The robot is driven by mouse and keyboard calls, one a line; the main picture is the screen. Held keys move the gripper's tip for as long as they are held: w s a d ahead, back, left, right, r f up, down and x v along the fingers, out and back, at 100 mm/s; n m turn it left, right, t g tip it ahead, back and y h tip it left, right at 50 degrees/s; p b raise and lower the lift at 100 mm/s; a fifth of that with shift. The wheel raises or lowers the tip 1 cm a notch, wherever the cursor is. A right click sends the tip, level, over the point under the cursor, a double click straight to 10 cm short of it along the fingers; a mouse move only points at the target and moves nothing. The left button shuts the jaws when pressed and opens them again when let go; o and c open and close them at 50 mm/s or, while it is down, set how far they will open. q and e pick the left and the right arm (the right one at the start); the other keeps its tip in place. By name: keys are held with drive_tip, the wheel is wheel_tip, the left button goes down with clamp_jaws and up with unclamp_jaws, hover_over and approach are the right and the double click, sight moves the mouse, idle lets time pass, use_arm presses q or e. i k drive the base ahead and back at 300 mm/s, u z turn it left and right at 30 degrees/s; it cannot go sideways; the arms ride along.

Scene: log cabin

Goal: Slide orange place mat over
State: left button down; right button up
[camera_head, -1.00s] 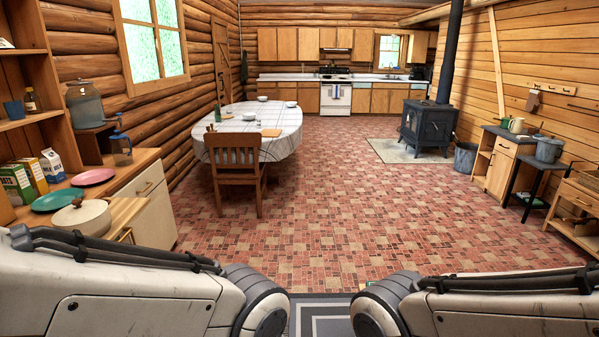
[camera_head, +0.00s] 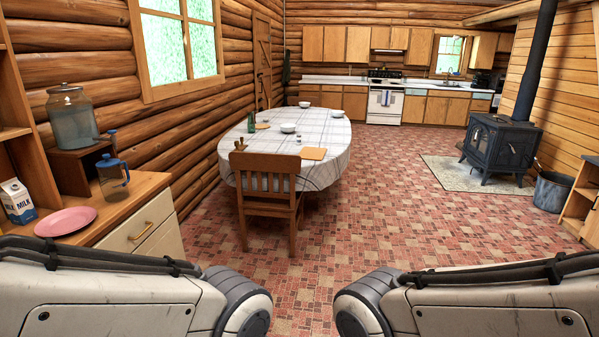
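An orange place mat (camera_head: 313,153) lies flat on the near right part of the dining table, close to the edge behind the wooden chair. The table (camera_head: 331,170) has a white checked cloth and stands ahead of me, left of the middle. White bowls (camera_head: 288,128), a green bottle (camera_head: 251,122) and small shakers stand on it. Only my folded arm links show at the bottom left and right. Both of my grippers are out of view, and nothing of mine is near the mat.
A wooden chair (camera_head: 267,190) blocks the table's near side. A counter at left holds a pink plate (camera_head: 65,221), a milk carton (camera_head: 17,201), a blue-topped jug (camera_head: 113,176) and a glass dispenser (camera_head: 73,116). The brick floor (camera_head: 390,215) right of the table is clear up to the black stove (camera_head: 498,150).

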sight(307, 152)
drive_tip(key=i, duration=2)
drive_tip(key=z, duration=0.4)
drive_tip(key=i, duration=2.45)
drive_tip(key=z, duration=0.3)
